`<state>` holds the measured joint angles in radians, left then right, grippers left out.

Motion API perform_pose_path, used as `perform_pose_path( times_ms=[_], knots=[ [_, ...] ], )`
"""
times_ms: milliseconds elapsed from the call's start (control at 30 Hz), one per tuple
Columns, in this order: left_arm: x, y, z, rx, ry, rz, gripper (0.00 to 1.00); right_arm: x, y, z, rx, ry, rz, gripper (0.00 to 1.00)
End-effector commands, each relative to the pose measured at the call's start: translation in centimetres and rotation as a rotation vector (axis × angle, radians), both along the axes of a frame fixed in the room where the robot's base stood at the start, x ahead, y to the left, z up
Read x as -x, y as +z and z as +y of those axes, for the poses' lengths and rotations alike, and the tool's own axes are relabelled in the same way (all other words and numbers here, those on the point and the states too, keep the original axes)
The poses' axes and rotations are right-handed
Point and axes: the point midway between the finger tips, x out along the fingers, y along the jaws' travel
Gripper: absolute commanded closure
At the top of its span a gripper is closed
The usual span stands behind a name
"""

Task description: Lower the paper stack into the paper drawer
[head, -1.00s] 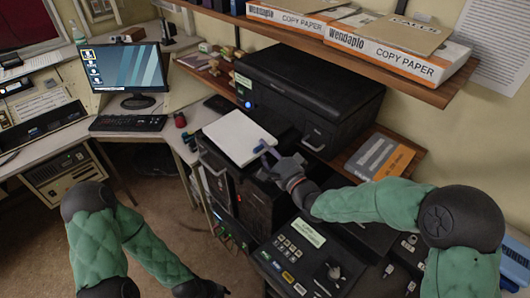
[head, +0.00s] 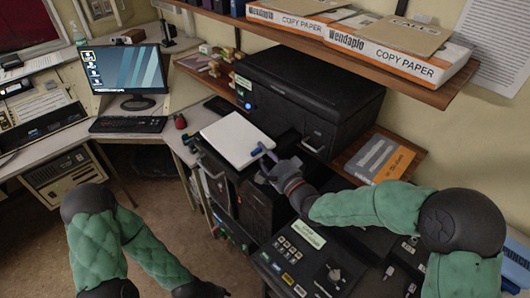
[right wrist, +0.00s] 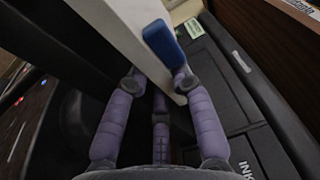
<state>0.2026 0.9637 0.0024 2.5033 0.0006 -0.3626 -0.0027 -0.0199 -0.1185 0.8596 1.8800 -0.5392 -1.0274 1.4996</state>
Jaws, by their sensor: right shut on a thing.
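The white paper stack (head: 236,139) lies roughly level in front of the black printer (head: 305,98). My right gripper (head: 264,156) is shut on its near right edge. In the right wrist view the stack (right wrist: 128,42) is a pale slab between the fingers, with a blue fingertip pad (right wrist: 163,42) against it. The paper drawer is mostly hidden under the stack and my gripper. A dark front with a pale handle (head: 213,178) shows below the stack's left side; I cannot tell whether it is the drawer's.
A wooden shelf (head: 430,96) with copy paper boxes (head: 395,57) hangs above the printer. A control panel (head: 315,262) lies in front at the right. A monitor (head: 127,70) and keyboard (head: 128,124) stand on the left desk. The carpet between is clear.

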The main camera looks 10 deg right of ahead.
Motion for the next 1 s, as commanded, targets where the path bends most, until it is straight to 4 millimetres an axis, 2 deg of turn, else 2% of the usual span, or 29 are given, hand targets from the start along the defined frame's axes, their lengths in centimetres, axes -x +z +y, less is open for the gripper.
perform_pose_path(
  times_ms=[33, 167, 200, 300, 567, 1000],
  knots=[
    [0.0, -0.2, 0.0, 0.0, 0.0, 0.0, 0.6, 1.2, -4.2, 0.9, 0.021, 0.019, 0.09, 1.0],
    [0.0, -0.2, 0.0, 0.0, 0.0, 0.0, 0.6, 1.2, -4.2, 0.9, 0.021, 0.019, 0.09, 1.0],
    [0.0, -0.2, 0.0, 0.0, 0.0, 0.0, 0.6, 1.2, -4.2, 0.9, 0.021, 0.019, 0.09, 0.73],
    [0.0, -0.2, 0.0, 0.0, 0.0, 0.0, 0.6, 1.2, -4.2, 0.9, 0.021, 0.019, 0.09, 0.49],
    [0.0, -0.2, 0.0, 0.0, 0.0, 0.0, 0.6, 2.1, -4.0, 0.3, 0.02, 0.016, 0.086, 0.49],
    [0.0, -0.1, 0.0, 0.0, 0.0, 0.0, 0.6, 8.8, -2.0, -4.0, 0.006, 0.001, 0.026, 0.49]
  ],
)
